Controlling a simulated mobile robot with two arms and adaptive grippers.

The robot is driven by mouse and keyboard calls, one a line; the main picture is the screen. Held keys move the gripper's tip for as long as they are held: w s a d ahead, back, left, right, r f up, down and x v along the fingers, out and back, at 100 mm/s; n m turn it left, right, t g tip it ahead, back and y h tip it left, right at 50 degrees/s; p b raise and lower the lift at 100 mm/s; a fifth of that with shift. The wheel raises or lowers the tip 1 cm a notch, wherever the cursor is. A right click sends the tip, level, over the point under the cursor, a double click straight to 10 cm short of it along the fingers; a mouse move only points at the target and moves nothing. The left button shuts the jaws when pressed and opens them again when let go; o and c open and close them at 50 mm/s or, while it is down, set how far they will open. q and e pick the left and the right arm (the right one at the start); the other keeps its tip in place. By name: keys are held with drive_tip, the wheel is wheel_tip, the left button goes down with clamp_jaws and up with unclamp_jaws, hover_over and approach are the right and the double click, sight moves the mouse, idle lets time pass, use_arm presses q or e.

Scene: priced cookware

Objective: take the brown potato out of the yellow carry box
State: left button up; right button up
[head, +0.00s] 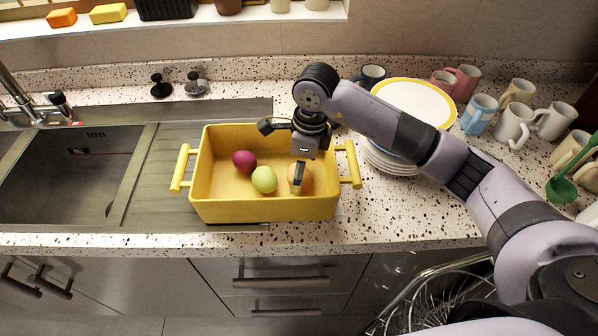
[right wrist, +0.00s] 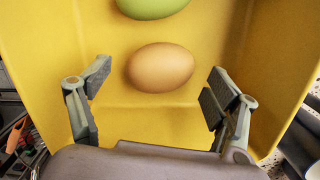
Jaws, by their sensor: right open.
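The yellow carry box (head: 215,205) stands on the counter at the sink's drainboard, its handles at left and right. The brown potato (head: 306,179), a smooth oval, lies on its floor at the right side, partly hidden by a finger of my right gripper. A green round item (head: 264,180) and a dark red one (head: 244,161) lie to its left. My right gripper (head: 283,157) is open and empty over the box. In the right wrist view the potato (right wrist: 160,67) lies between the open fingers (right wrist: 158,95), ahead of the palm, untouched. My left gripper is not in view.
Stacked plates (head: 395,166) stand close to the box's right side. Several mugs (head: 513,124) and a green ladle (head: 562,188) are farther right. The sink basin (head: 70,175) is at left. The counter's front strip (head: 420,226) is clear.

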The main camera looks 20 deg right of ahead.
drive_tip(key=shift+f, duration=0.6)
drive_tip(key=shift+a+f, duration=0.1)
drive_tip(key=shift+f, duration=0.35)
drive_tip(key=shift+w, duration=0.1)
drive_tip(key=c, duration=1.3)
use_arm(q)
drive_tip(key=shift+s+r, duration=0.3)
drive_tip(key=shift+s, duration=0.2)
use_arm(e)
drive_tip(key=shift+r, duration=0.1)
